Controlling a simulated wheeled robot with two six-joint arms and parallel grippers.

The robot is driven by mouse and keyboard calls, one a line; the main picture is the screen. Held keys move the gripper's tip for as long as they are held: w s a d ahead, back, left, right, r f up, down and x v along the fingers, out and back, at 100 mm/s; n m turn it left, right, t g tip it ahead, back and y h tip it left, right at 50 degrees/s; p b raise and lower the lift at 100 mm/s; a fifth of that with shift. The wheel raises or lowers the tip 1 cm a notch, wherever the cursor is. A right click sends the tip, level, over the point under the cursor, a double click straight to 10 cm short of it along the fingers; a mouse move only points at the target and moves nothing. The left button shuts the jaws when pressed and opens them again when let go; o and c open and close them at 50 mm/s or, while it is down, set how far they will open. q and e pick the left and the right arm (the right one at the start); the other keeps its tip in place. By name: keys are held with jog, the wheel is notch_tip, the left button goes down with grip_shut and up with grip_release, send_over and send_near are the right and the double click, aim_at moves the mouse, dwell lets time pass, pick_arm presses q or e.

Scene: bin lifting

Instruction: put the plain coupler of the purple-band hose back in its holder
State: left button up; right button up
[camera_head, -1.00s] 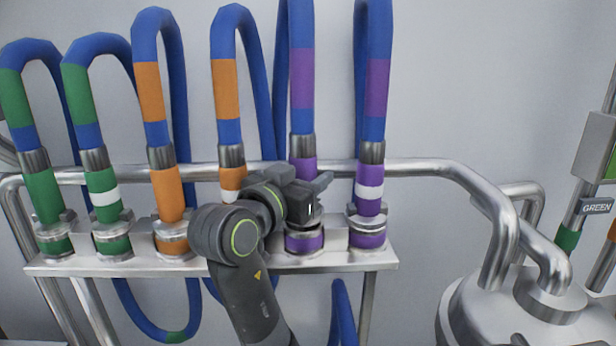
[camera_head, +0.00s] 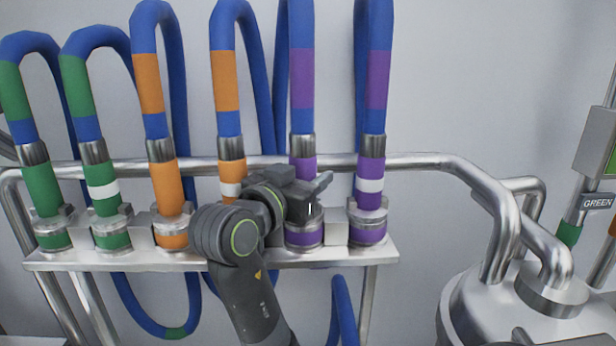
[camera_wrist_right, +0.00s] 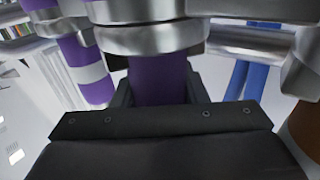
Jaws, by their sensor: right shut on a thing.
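The purple-band hose (camera_head: 302,78) hangs in front of the wall, its plain purple coupler (camera_head: 302,168) upright and without a white ring. My right gripper (camera_head: 314,190) is shut on this coupler, which also shows between the fingers in the right wrist view (camera_wrist_right: 158,82). The coupler is in line above its purple-marked holder (camera_head: 304,238). My gripper hides the join in the head view, so I cannot tell whether it is fully seated. In the wrist view metal rings (camera_wrist_right: 150,38) lie against the purple body. My left gripper is not in view.
The white-ringed purple coupler (camera_head: 369,186) stands close on the right. Orange couplers (camera_head: 168,190) and green couplers (camera_head: 42,188) stand to the left on the metal rack (camera_head: 130,260). A rail (camera_head: 420,162) runs behind. A steel vessel (camera_head: 470,300) is at the right.

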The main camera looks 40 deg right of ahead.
jog(key=shift+f, duration=0.15)
dwell(0.4)
jog(key=o, duration=1.4)
jog(key=shift+c, duration=0.2)
jog(key=shift+a, duration=0.1)
jog(key=shift+s+a+f+b, duration=0.15)
jog(key=shift+a+b, duration=0.3)
jog(key=shift+b, duration=0.05)
jog(key=b+v, duration=1.6)
jog(key=shift+a+r, duration=0.15)
jog(key=shift+r, duration=0.05)
